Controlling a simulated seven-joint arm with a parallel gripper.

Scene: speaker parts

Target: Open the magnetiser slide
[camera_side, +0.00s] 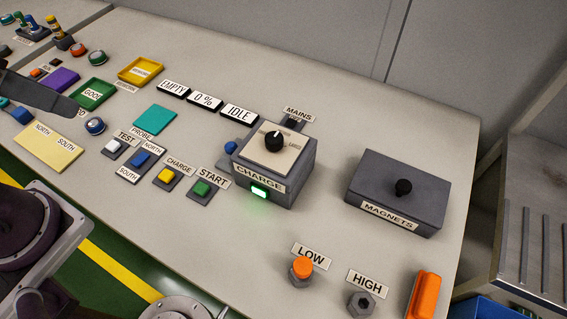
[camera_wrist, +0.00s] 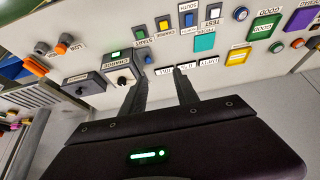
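No part is labelled as the magnetiser slide. The grey CHARGE box (camera_side: 291,187), with a black dial on top and a lit green lamp in front, stands mid-table; it also shows in the wrist view (camera_wrist: 115,62). A blue knob (camera_side: 231,147) sits close at its left side, also visible in the wrist view (camera_wrist: 148,59); what it joins is partly hidden. My gripper (camera_wrist: 162,73) is open and empty in the wrist view, its two dark fingers apart, appearing near the CHARGE box and display plates.
A dark MAGNETS box (camera_side: 391,186) with a black knob stands right. LOW (camera_side: 302,268) and HIGH (camera_side: 361,303) posts and an orange block (camera_side: 425,296) are at the front. Coloured buttons (camera_side: 166,175), a teal pad (camera_side: 155,120) and trays (camera_side: 141,71) fill the left.

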